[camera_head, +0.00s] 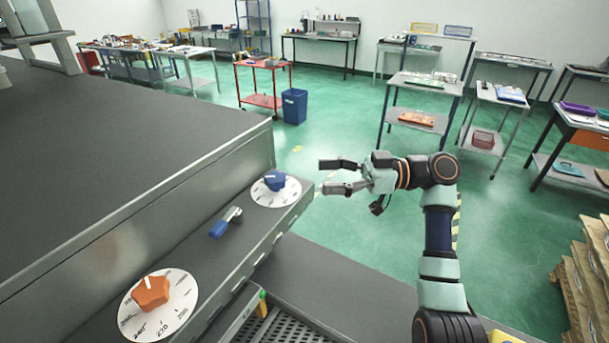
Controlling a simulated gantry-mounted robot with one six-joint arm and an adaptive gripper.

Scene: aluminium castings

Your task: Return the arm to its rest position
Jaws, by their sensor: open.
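My gripper (326,177) is open and empty. Its two fingers point left, and it hangs in the air over the green floor, to the right of the machine's blue knob. My arm rises from the lower right, bends at the elbow and reaches left to the gripper. The gripper appears apart from the knob and the panel. No object shows between the fingers.
The grey machine panel (225,275) carries an orange knob (151,293), a blue knob (275,181) and a blue-handled lever (226,222). A perforated tray (280,328) lies below it. Green floor (345,240) is open behind.

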